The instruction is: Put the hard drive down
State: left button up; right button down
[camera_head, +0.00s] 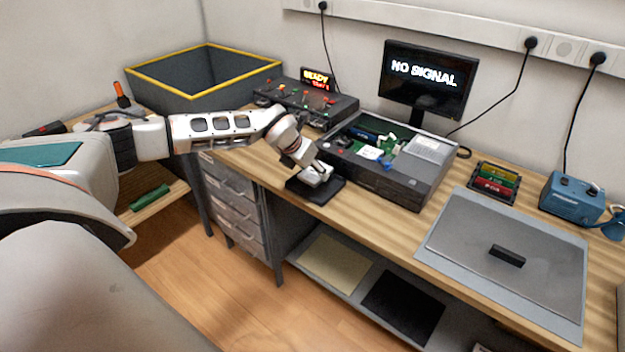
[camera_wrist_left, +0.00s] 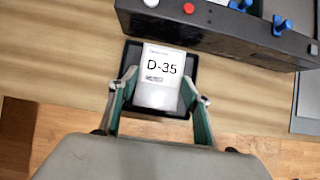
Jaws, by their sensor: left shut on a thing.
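The hard drive (camera_wrist_left: 158,88) is a light block with a label reading D-35, seen in the left wrist view between the fingers of my left gripper (camera_wrist_left: 158,97). My left gripper (camera_head: 318,180) is shut on it, with a finger on each side. The drive sits over a small black tray (camera_wrist_left: 126,90) on the bench near its front edge; the tray also shows in the head view (camera_head: 330,192). I cannot tell whether the drive touches the tray's floor. My right gripper is not in view.
An open computer case (camera_head: 400,190) stands just behind the black tray. A test box (camera_head: 345,107) with a READY display, a monitor (camera_head: 428,78) and a yellow-rimmed bin (camera_head: 150,88) stand behind. A grey mat (camera_head: 455,235) with a black block (camera_head: 507,256) lies at right.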

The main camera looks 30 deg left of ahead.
aim_at(310, 176)
pick_arm(q)
jog(key=shift+f, duration=1.85)
jog(key=shift+f, duration=0.1)
jog(key=shift+f, duration=0.15)
jog(key=o, duration=1.3)
